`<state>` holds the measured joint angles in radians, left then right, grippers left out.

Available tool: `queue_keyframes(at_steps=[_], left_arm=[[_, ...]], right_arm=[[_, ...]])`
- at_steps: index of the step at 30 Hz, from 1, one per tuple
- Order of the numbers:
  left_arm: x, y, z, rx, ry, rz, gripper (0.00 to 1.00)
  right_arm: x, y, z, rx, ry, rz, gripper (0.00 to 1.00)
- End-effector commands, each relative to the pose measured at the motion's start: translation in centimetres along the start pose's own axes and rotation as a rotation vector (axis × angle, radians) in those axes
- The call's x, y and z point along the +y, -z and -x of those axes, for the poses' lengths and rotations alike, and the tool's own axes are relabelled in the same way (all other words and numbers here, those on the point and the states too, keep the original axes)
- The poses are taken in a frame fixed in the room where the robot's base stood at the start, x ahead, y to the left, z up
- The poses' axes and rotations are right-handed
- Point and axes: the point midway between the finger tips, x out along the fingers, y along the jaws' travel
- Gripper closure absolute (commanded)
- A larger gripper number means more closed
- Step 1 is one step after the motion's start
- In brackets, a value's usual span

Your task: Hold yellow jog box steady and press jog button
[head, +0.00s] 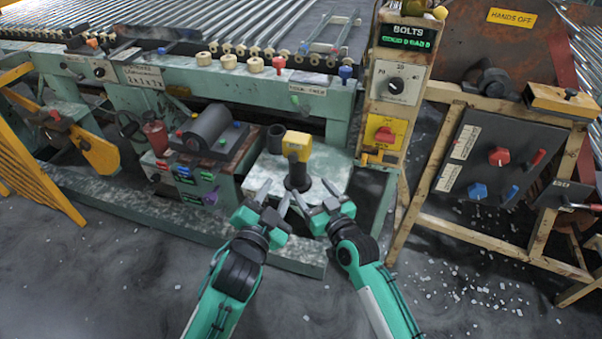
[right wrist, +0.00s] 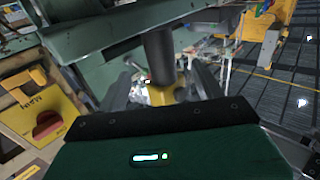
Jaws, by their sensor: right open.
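The yellow jog box (head: 296,143) sits upright on a dark stem above a pale plate (head: 325,168). In the right wrist view a dark cylinder (right wrist: 158,55) shows with a yellow part (right wrist: 160,96) beyond my fingers. I cannot make out the jog button clearly. My left gripper (head: 274,197) is open and empty, in front of the box and to its left. My right gripper (head: 314,194) is open and empty, in front of the box and to its right. Both appear apart from the box.
A dark cup (head: 276,138) stands just left of the jog box. A dark roller unit (head: 208,128) is farther left. A wooden post with a yellow switch panel (head: 384,133) rises to the right. The green conveyor frame (head: 250,88) runs behind.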

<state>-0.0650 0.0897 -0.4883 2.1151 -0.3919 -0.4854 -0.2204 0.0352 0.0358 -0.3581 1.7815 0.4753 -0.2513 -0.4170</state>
Motion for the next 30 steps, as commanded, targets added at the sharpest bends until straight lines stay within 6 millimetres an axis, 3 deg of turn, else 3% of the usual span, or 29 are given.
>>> queue_keyframes(at_steps=[9,15,21,30], left_arm=[[0.0,0.0,0.0,0.000,0.000,0.000,0.64],[0.0,0.0,0.0,0.000,0.000,0.000,0.64],[0.0,0.0,0.0,0.000,0.000,0.000,0.64],[0.0,0.0,0.0,0.000,0.000,0.000,0.64]], right_arm=[[0.0,0.1,-6.5,0.000,0.000,-0.001,0.31],[0.0,0.0,-9.3,-0.001,0.000,-0.001,0.31],[0.0,0.0,-10.6,-0.001,0.000,-0.001,0.31],[0.0,0.0,-10.8,-0.001,0.000,-0.001,0.31]])
